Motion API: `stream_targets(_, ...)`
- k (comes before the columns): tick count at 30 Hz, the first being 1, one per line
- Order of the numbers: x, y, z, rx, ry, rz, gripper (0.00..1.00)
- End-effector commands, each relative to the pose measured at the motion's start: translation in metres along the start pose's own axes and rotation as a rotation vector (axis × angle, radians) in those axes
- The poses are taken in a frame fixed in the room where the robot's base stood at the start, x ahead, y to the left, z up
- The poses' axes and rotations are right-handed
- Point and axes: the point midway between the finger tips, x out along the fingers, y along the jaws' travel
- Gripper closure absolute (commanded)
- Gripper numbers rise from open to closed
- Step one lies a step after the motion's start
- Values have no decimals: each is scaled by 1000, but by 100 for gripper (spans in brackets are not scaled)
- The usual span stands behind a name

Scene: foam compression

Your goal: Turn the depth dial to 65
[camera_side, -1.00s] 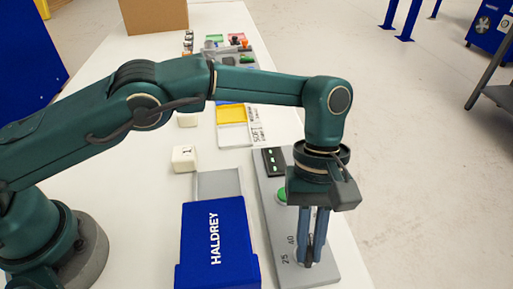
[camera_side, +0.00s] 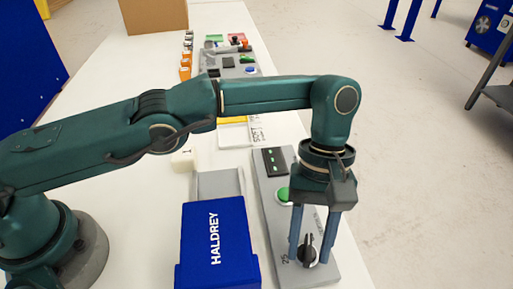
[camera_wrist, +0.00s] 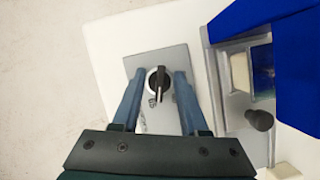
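The depth dial (camera_side: 306,252) is a black pointer knob on a light round base, near the front end of the grey control panel (camera_side: 322,272). In the wrist view the dial (camera_wrist: 158,84) lies between my fingers. My gripper (camera_side: 311,254) points down over it with its fingers apart, one on each side of the knob. In the wrist view my gripper (camera_wrist: 157,78) shows a gap between each finger and the knob. A "25" mark shows left of the dial in the side view; the other scale marks are partly hidden by my fingers.
A blue HALDREY machine (camera_side: 217,243) stands just left of the panel. A green button (camera_side: 283,194) and a black display (camera_side: 274,161) are farther back on the panel. A black ball knob (camera_wrist: 259,120) shows beside the machine.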

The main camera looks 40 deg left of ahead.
Motion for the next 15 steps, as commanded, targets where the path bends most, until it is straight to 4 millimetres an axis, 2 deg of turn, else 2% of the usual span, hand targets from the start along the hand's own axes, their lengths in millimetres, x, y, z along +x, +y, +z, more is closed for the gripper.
stream_targets(15, 0, 1, 0, -32, -2, 10, 57)
